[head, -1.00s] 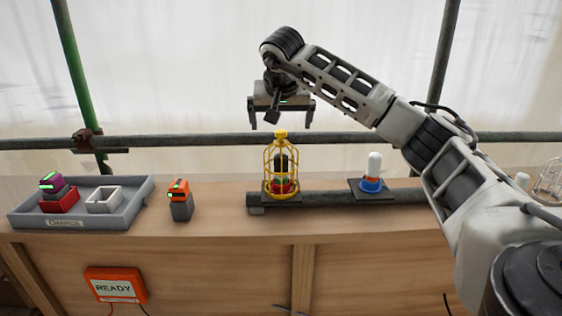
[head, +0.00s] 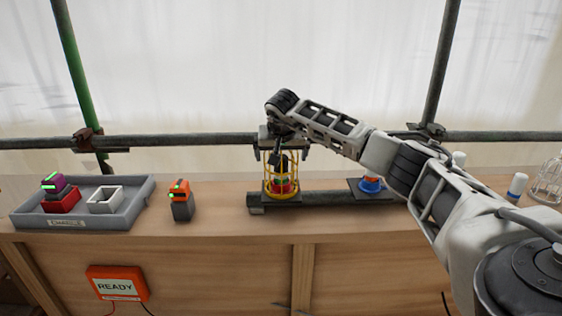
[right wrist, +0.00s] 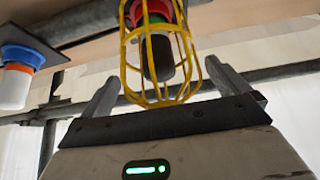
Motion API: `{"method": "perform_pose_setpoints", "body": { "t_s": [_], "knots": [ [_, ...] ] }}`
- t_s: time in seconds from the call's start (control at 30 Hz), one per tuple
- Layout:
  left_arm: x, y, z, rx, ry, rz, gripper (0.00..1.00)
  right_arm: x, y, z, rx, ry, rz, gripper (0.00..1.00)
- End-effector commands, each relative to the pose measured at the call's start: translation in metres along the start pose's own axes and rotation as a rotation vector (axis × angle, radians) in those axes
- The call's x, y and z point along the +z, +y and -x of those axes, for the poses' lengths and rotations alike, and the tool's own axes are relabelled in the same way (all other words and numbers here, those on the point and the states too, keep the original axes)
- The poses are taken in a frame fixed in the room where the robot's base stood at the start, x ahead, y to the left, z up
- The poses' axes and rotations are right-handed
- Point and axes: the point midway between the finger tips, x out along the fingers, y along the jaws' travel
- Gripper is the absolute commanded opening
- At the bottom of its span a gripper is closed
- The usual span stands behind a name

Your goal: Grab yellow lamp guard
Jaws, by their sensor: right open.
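My left gripper is not in view.
A blue-based white lamp (head: 370,186) stands on a plate to the right, partly behind my right arm. A white wire cage (head: 549,180) is at the far right. An orange-topped block (head: 180,198) and a grey tray (head: 130,212) stand at left. A scaffold pipe (head: 200,141) runs behind.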

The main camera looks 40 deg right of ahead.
Motion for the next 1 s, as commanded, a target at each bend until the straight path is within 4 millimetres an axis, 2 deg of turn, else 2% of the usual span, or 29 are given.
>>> {"method": "perform_pose_setpoints", "body": {
  "t_s": [0.17,0.27,0.3,0.33,0.67,0.77,1.0],
  "knots": [
    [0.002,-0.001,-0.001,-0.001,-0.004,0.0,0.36,0.0,0.0,0.0,0.0,0.0,0.0,1.0],
    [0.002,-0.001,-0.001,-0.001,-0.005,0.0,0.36,0.0,0.0,0.0,-0.001,0.0,0.0,0.75],
    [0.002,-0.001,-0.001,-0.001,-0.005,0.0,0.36,0.0,0.0,0.0,-0.001,0.0,0.0,0.64],
    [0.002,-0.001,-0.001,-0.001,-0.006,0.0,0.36,0.0,0.0,0.0,-0.001,0.0,0.0,0.61],
    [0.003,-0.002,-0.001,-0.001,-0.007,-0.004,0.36,-0.004,-0.001,0.005,-0.003,0.003,-0.002,0.61],
    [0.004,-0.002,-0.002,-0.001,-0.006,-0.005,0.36,-0.012,-0.001,0.017,-0.004,0.004,-0.002,0.61],
    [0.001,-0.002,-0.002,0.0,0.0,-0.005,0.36,-0.038,-0.001,0.058,-0.004,0.004,-0.003,0.61]
  ]
}}
